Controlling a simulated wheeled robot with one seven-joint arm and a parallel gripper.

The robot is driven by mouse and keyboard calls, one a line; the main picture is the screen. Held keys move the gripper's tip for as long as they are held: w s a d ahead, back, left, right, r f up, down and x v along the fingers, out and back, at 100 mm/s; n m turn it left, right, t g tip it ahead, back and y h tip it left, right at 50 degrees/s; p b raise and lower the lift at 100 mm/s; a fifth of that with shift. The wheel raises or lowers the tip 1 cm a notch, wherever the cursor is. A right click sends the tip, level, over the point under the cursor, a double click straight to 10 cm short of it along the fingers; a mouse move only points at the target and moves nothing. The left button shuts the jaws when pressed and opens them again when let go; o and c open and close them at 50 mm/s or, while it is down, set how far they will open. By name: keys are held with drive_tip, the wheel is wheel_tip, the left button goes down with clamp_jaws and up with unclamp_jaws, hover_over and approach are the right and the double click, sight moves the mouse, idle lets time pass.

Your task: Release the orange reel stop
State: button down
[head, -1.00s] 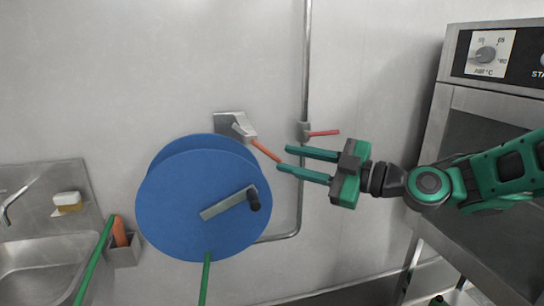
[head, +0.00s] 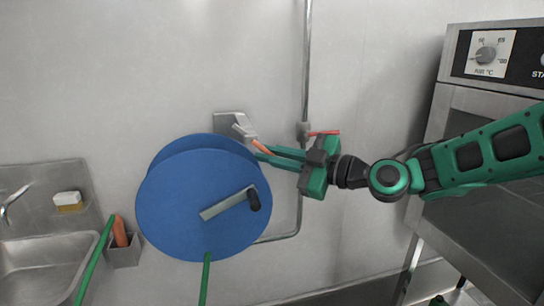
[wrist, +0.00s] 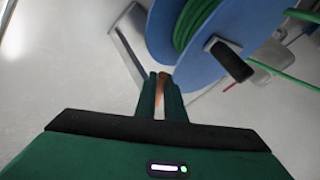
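The orange reel stop (head: 262,146) is a thin lever on a grey bracket (head: 231,122) on the wall, at the upper right of the blue hose reel (head: 180,215). My gripper (head: 264,153) is at the lever, just right of the reel's upper edge. In the wrist view the two green fingers (wrist: 159,82) are close together with the orange lever (wrist: 160,100) between them. The fingers hide part of the lever. The reel carries green hose (wrist: 195,20) and a grey crank with a black knob (head: 254,200).
A grey wall pipe with a red-handled valve (head: 323,133) runs close behind my gripper. An oven (head: 490,130) stands at the right. A sink (head: 40,265) is at the lower left. The wall above the reel is clear.

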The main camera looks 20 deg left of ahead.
drive_tip(key=shift+f, duration=0.1)
drive_tip(key=shift+s+a+f+m+t+y, duration=0.2)
drive_tip(key=shift+a+m+t+y, duration=0.1)
drive_tip(key=shift+m+y, duration=0.4)
drive_tip(key=c, duration=1.9)
unclamp_jaws()
drive_tip(key=shift+d, duration=0.1)
drive_tip(key=shift+o, duration=0.2)
drive_tip(key=v, duration=1)
drive_tip(key=shift+d, duration=0.35)
